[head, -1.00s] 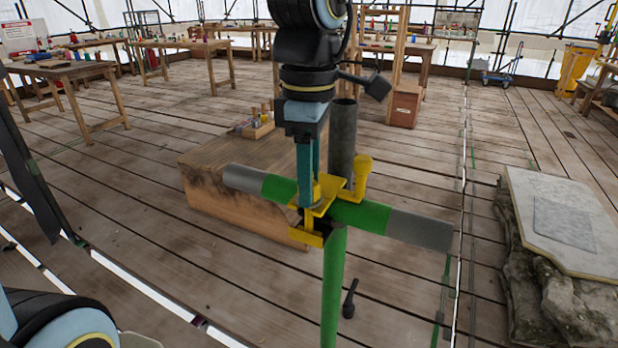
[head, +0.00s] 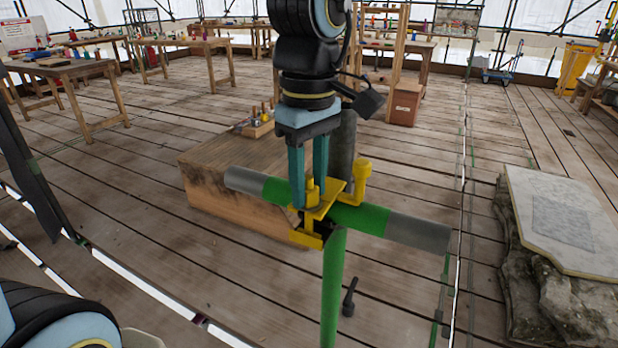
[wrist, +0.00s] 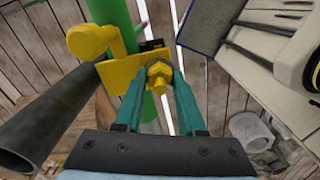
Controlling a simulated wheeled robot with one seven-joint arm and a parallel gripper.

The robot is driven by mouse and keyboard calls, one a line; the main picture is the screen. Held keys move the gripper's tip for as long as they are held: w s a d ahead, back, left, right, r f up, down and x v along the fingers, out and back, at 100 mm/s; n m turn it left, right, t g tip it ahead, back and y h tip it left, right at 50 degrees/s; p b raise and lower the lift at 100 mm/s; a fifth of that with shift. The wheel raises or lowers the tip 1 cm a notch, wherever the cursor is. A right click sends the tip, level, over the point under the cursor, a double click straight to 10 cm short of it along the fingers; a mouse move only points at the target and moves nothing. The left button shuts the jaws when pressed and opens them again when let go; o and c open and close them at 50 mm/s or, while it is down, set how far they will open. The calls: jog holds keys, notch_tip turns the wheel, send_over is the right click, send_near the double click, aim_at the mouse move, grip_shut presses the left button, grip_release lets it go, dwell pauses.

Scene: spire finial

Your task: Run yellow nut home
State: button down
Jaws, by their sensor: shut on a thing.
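The yellow nut (wrist: 158,76) sits on a yellow clamp plate (wrist: 122,76), with its stud showing through it. In the head view the nut (head: 312,190) stands upright on the clamp (head: 335,198), where the green-and-grey crossbar meets the green upright pole (head: 334,290). My gripper (head: 308,195) points down from above, its teal fingers shut on the nut from both sides. In the wrist view my gripper (wrist: 158,84) has one finger on each side of the nut. A taller yellow knob (head: 361,180) stands beside it on the clamp.
A grey tube (head: 344,145) rises close behind my fingers. A wooden block (head: 225,180) stands behind the crossbar (head: 400,228). A stone slab (head: 565,220) is at right. A black-handled tool (head: 349,297) shows near the pole. Open plank floor lies around.

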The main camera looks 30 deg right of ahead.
jog(key=m+p, duration=0.1)
jog(key=m, duration=0.4)
jog(key=shift+r+m+p, duration=0.1)
jog(key=shift+m+p, duration=0.2)
jog(key=shift+p, duration=0.1)
jog(key=shift+m+p, duration=0.85)
jog(key=shift+m, duration=1.35)
jog(key=c, duration=0.5)
grip_release()
notch_tip(320, 180, up, 11)
jog(key=shift+f+b, duration=0.2)
jog(key=shift+b, duration=0.15)
jog(key=shift+w, duration=0.1)
